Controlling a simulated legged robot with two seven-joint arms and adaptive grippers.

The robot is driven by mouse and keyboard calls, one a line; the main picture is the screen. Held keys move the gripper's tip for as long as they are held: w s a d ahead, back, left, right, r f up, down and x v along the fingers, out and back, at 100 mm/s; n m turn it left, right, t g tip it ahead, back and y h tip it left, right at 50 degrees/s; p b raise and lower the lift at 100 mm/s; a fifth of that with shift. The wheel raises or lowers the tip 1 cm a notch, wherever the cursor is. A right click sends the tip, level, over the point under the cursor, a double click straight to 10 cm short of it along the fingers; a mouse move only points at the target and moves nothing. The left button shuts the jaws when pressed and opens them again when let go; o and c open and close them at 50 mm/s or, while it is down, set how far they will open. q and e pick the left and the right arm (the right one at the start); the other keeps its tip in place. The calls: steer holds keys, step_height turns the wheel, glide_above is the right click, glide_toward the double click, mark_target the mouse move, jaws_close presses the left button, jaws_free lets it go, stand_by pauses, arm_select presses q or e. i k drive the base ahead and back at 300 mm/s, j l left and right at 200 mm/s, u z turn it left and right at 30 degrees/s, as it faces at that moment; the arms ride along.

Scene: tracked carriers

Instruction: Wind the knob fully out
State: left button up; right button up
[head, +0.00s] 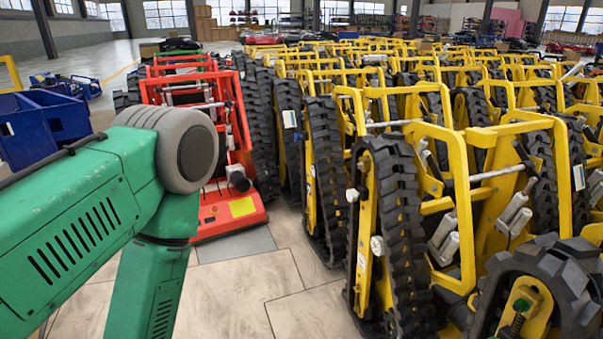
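Several knob-like parts show, and I cannot tell which one the task means. A small green-topped part with a dark spring below it (519,308) sits in the yellow end of the nearest carrier at the bottom right. Pale round knobs (352,195) stick out from the side of the yellow tracked carrier (368,225) in the middle. A dark round part (239,181) sits on the front of the red carrier (226,218). My green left arm fills the lower left, but its gripper is out of view. My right arm and gripper do not show.
Rows of yellow carriers with black tracks (410,225) crowd the right side and run far back. Blue bins (45,125) stand at the left behind my arm. Tiled floor (250,290) is clear at the bottom middle.

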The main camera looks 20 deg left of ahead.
mark_target(296, 137)
steer(key=i+j+u, duration=0.1)
steer(key=i+u, duration=0.7)
steer(key=i+l+u, duration=0.1)
steer(key=i+u, duration=0.3)
steer(key=i, duration=1.95)
steer(key=i+z, duration=0.15)
steer(key=z, duration=0.25)
steer(key=i+z, duration=0.1)
steer(key=z, duration=0.35)
steer(key=i+j+z, duration=0.1)
steer(key=z, duration=0.3)
steer(key=i+j+z, duration=0.1)
steer(key=z, duration=1.15)
steer(key=u, duration=0.85)
